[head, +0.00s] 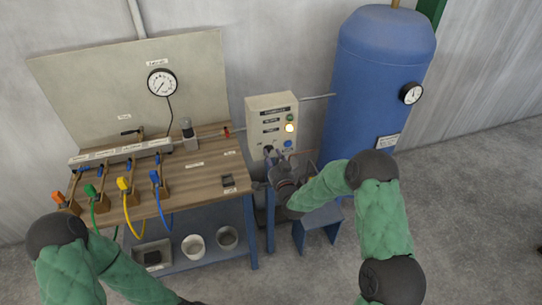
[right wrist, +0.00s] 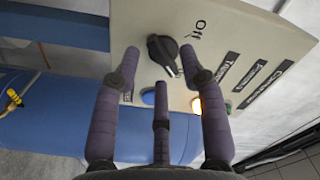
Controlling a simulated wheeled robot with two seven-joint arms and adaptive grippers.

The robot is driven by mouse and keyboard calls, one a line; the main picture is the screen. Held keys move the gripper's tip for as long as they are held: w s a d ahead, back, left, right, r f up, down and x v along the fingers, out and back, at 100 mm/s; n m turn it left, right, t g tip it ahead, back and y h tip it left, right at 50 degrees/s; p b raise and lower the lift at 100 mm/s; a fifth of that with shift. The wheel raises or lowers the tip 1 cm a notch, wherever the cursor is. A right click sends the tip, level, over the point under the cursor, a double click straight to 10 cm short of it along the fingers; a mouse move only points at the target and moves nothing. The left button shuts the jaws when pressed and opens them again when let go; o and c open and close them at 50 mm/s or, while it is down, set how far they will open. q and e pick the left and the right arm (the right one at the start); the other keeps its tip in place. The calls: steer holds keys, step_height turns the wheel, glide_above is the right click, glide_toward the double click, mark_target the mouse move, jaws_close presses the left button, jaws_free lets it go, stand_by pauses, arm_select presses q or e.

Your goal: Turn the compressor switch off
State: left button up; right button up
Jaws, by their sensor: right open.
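The compressor switch is a black rotary knob (right wrist: 161,50) on the pale front of the control box (right wrist: 240,45). An "Off" label (right wrist: 200,27) is printed to the right of the knob in the right wrist view. The knob's bar lies slanted there, and which mark it points to is hard to tell. My right gripper (right wrist: 159,58) is open, with fingertips on either side of the knob; contact is unclear. In the head view my right gripper (head: 273,155) is at the lower front of the control box (head: 258,113) and hides the knob. My left gripper is out of view.
The box carries a lit yellow lamp (head: 289,127) and a blue button (head: 288,144). A blue tank (head: 372,75) stands close on the right. A wooden workbench (head: 205,170) with coloured hoses and a gauge (head: 161,82) is on the left. Open floor lies at front right.

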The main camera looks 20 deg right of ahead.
steer(key=shift+w, duration=0.7)
jaws_close()
